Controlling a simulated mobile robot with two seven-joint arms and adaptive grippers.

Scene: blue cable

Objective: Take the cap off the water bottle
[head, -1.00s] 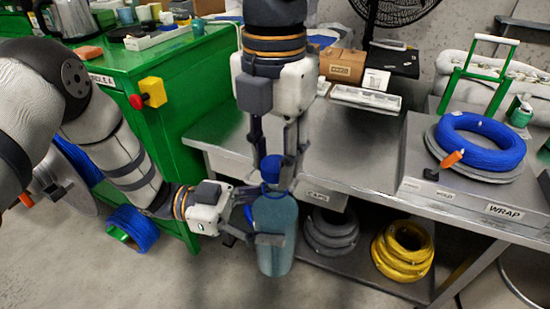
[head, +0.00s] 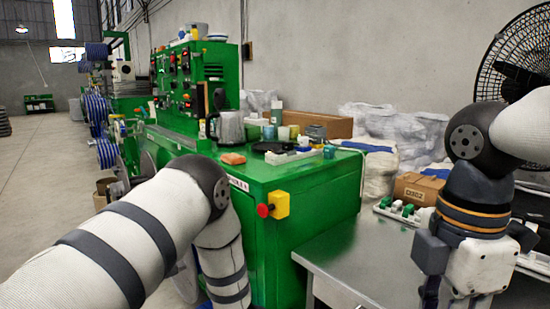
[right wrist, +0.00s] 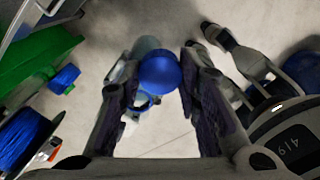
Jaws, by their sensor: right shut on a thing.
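In the right wrist view the blue cap (right wrist: 160,72) sits between the two fingers of my right gripper (right wrist: 160,85), which is shut on it. The pale teal bottle (right wrist: 147,45) shows partly behind the cap. I cannot tell from here whether the cap and bottle still touch. In the head view the right wrist is at the right edge, with its fingers cut off by the frame. My left arm crosses the lower left, but its gripper does not show. Cap and bottle are outside the head view.
A green cabinet (head: 300,215) with a red and yellow button (head: 275,206) stands mid-view. The metal table (head: 345,260) is to its right. A kettle (head: 228,128) and other items stand on the cabinet. A fan (head: 515,55) is at upper right. Open floor lies far left.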

